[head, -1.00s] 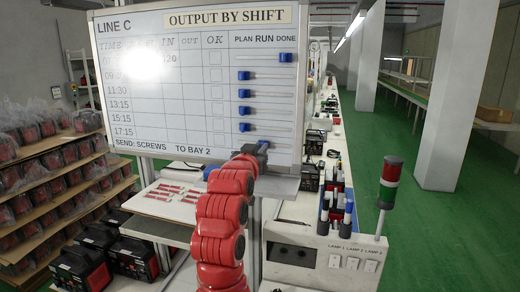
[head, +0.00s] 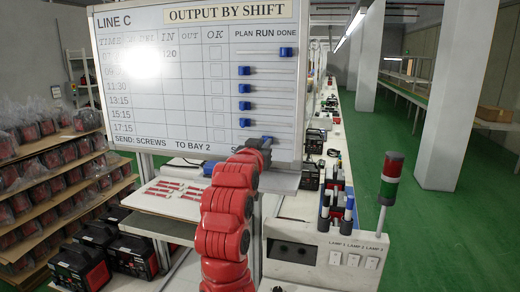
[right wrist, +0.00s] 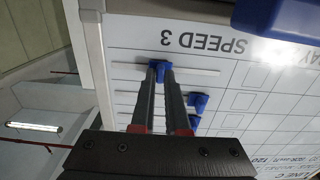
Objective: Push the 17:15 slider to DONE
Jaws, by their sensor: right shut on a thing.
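The whiteboard (head: 190,110) stands ahead with PLAN, RUN and DONE above rows of blue sliders. My right gripper (head: 266,141) is at the bottom row, by 17:15, and hides part of its slider. In the right wrist view, which is upside down, my right gripper (right wrist: 160,75) is shut on the blue 17:15 slider (right wrist: 160,66). That slider stands partway along its track, on the DONE side of the middle. Bare track (right wrist: 200,71) shows on the PLAN side. My left gripper is not in view.
The top slider (head: 285,51) is at DONE. The sliders between, such as the 15:15 one (head: 245,122), are at PLAN. A blue block (right wrist: 285,15) is close by the board's lower edge. A lamp box (head: 318,262) stands to the right below the board.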

